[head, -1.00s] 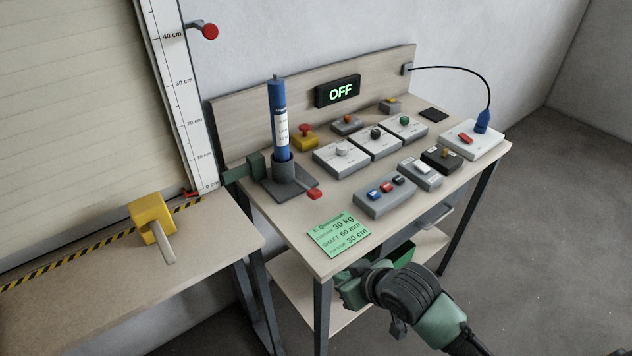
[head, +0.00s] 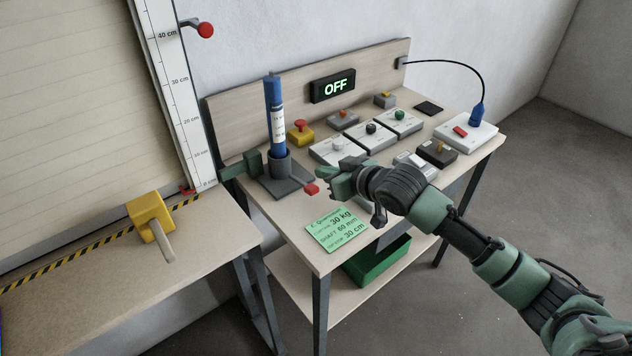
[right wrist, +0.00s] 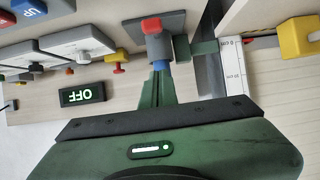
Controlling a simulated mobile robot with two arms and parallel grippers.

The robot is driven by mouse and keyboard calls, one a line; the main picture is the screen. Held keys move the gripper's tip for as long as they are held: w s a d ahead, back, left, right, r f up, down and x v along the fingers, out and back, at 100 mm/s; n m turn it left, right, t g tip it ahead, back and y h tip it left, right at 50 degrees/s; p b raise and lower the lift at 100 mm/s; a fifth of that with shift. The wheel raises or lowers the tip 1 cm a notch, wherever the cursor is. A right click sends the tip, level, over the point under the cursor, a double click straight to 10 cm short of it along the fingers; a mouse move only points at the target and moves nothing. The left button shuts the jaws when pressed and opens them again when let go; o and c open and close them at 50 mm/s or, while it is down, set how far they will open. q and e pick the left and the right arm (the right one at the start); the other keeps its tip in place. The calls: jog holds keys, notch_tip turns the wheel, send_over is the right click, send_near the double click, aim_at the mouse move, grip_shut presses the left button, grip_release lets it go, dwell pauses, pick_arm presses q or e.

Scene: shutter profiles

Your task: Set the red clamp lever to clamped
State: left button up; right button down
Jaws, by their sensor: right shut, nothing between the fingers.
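The red-tipped clamp lever (head: 311,189) sticks out from the foot of a grey round holder (head: 280,165), angled toward the right front. A blue tube (head: 275,105) with a white label stands upright in the holder. My right gripper (head: 324,177) is shut and empty, just right of the red tip and slightly above it; I cannot tell whether they touch. In the right wrist view the red tip (right wrist: 152,26) shows beyond my shut fingers (right wrist: 162,80), with the grey holder beside it. The left gripper is out of view.
A green note card (head: 338,229) lies in front of the lever. Switch boxes (head: 370,136) stand behind my right arm, which hides some of them. A yellow block (head: 150,215) sits on the left table. A display (head: 333,86) reads OFF.

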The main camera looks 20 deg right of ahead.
send_over(315, 193)
jog(key=shift+w+a+f+p, duration=0.1)
jog(key=shift+w+f+p, duration=0.1)
jog(key=shift+f, duration=0.35)
jog(key=shift+w+a+f+p, duration=0.1)
jog(key=shift+f+p, duration=0.1)
jog(key=shift+f, duration=0.3)
jog(key=f, duration=0.2)
jog(key=s+f+p, duration=0.1)
jog(key=f, duration=0.1)
jog(key=shift+d, duration=0.2)
jog(key=shift+f, duration=0.15)
jog(key=f+b, duration=0.1)
jog(key=f+t+b, duration=0.1)
jog(key=b, duration=0.1)
jog(key=shift+s+d+f, duration=0.1)
jog(key=shift+s, duration=0.25)
jog(key=shift+s+d+f, duration=0.1)
jog(key=shift+f, duration=0.2)
jog(key=shift+s+f, duration=0.15)
jog(key=shift+f, duration=0.05)
